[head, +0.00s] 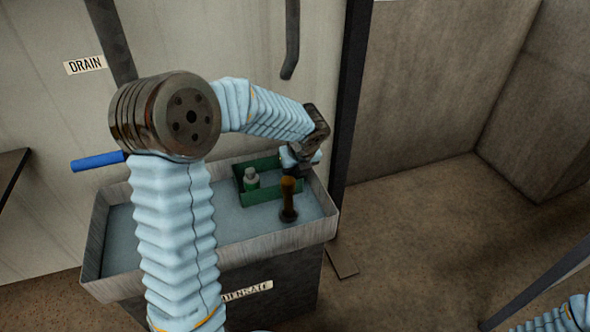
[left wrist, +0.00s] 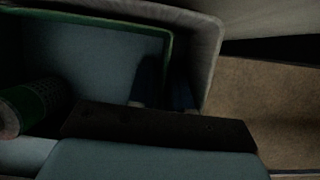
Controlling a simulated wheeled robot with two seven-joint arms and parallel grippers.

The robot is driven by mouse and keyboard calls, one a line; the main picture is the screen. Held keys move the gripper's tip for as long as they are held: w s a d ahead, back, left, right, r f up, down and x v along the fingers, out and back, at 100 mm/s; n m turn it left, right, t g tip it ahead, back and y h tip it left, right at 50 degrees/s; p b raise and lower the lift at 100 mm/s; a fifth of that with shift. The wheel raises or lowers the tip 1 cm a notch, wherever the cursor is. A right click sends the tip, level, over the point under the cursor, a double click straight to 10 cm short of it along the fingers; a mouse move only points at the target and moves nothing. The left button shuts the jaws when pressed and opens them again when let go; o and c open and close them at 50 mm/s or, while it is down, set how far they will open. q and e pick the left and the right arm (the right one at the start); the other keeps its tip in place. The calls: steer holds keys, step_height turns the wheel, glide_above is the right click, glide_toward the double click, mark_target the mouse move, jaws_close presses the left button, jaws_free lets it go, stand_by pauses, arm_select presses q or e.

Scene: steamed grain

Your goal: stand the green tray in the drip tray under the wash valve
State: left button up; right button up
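The green tray (head: 269,196) is an open box inside the pale metal drip tray (head: 265,246), toward its right end; I cannot tell whether its base touches the floor. A bottle (head: 251,179) with a green body and pale cap stands in it. My left gripper (head: 304,160) is at the tray's right side. In the left wrist view its dark fingers (left wrist: 166,92) lie on either side of the green rim (left wrist: 170,45). Shadow hides whether they press on it. The bottle also shows there (left wrist: 35,106). My right gripper is out of view.
An upright amber piece with a dark base (head: 288,198) stands at the green tray's front. A blue handle (head: 98,160) sticks out at left, near the DRAIN label (head: 85,65). A dark pipe (head: 291,45) ends above the drip tray. The floor at right (head: 430,240) is clear.

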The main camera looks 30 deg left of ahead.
arm_select(q)
steer(key=p+v, duration=0.2)
steer(key=v, duration=1)
steer(key=shift+r+p, duration=0.15)
steer(key=shift+p, duration=0.15)
steer(key=shift+c, duration=0.3)
stand_by(0.5)
